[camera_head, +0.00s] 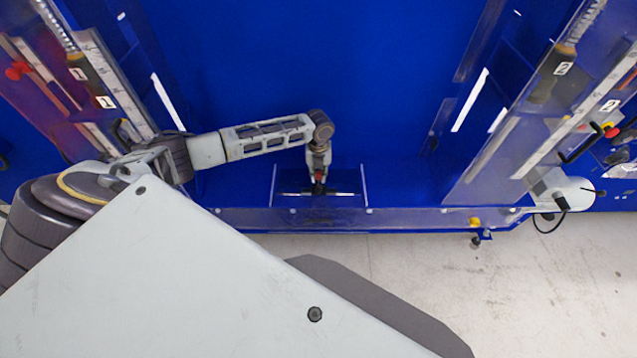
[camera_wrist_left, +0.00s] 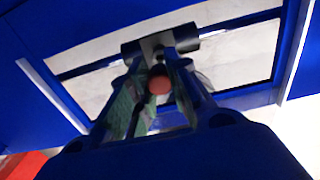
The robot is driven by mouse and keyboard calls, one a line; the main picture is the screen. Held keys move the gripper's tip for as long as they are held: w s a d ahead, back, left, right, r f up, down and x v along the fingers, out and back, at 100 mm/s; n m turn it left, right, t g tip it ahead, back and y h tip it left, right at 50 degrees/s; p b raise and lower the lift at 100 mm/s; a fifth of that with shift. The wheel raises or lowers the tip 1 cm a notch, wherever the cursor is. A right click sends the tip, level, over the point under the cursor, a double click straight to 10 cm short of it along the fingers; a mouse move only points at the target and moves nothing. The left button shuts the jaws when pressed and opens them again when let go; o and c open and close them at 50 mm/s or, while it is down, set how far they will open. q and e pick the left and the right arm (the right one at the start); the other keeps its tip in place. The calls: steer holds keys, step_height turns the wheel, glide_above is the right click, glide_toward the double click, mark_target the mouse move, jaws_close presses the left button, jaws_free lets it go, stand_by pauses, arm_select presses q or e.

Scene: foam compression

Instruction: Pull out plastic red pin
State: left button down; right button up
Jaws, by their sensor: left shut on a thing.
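The red pin (camera_wrist_left: 159,84) shows its round red end between the fingers of my left gripper (camera_wrist_left: 158,72) in the left wrist view. The fingers are shut on it. Behind it is a dark horizontal bar (camera_wrist_left: 190,42) with a pale middle part. In the head view the pin shows as a small red spot (camera_head: 319,176) at the tip of my left gripper (camera_head: 318,180), in front of the blue panel's lower edge. The fingers hide most of the pin, and I cannot tell how deep it sits. My right gripper is in neither view.
A clear bracket (camera_head: 363,186) frames the spot around the gripper. Transparent columns with rulers stand on the left (camera_head: 110,80) and right (camera_head: 590,110). A yellow knob (camera_head: 475,222) sits on the lower right edge. Pale floor (camera_head: 420,270) lies below.

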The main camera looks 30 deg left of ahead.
mark_target(319, 173)
arm_select(q)
steer(key=shift+r+p, duration=0.7)
steer(key=shift+r, duration=0.2)
steer(key=shift+r+p, duration=1.1)
steer(key=shift+p, duration=0.05)
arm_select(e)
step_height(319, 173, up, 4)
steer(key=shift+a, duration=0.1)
